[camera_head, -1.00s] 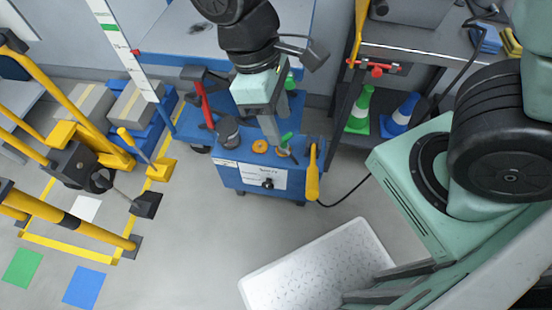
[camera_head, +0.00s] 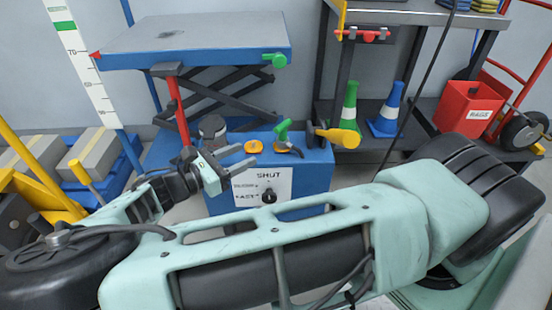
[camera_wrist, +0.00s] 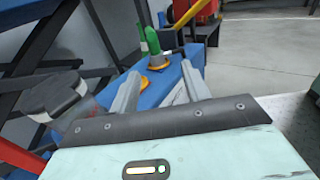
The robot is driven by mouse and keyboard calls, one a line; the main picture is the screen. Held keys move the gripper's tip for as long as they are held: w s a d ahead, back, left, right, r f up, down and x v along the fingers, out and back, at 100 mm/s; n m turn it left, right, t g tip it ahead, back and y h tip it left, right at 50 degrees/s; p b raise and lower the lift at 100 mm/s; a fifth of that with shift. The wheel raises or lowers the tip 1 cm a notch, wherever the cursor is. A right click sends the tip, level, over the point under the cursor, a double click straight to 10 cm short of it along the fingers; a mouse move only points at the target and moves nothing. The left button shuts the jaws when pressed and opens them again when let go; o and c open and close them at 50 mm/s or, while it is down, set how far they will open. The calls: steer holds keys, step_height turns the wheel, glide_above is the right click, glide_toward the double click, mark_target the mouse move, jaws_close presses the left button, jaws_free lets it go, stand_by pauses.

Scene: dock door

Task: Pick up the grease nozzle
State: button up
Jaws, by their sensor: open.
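A green angled piece (camera_head: 284,134), which looks most like the grease nozzle, stands in an orange base on top of the blue box (camera_head: 220,205). In the wrist view the green piece (camera_wrist: 150,40) rises upright beyond the fingertips. My gripper (camera_head: 248,157) is open and empty, at the left front of the box top, left of the green piece and apart from it. The gripper fingers (camera_wrist: 160,72) show in the wrist view with the orange ring (camera_wrist: 147,87) between them, farther off.
On the box are the orange ring (camera_head: 253,147), a dark round-topped piece (camera_head: 213,128) and a yellow-handled tool (camera_head: 340,137). A red-handled lever (camera_head: 178,105) stands left of it. A blue lift table (camera_head: 195,38) is behind. Green (camera_head: 350,105) and blue cones (camera_head: 389,112) stand at right.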

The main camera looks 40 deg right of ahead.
mark_target(279, 134)
steer(key=shift+t+h, duration=0.3)
steer(key=d+b, duration=0.1)
steer(key=d, duration=0.2)
steer(key=w+d+b, duration=0.1)
steer(key=d+b, duration=0.1)
steer(key=d, duration=0.2)
steer(key=d+b, duration=0.2)
steer(key=d, duration=0.2)
steer(key=shift+w+d+f, duration=0.15)
steer(key=shift+d+f, duration=0.05)
steer(key=d+b, duration=0.3)
steer(key=d, duration=0.1)
steer(key=shift+w+f+b, duration=0.3)
steer(key=shift+f+b, duration=0.05)
steer(key=shift+f, duration=0.05)
steer(key=shift+w+d+r, duration=0.1)
steer(key=shift+d+r, duration=0.15)
steer(key=shift+d, duration=0.3)
jaws_close()
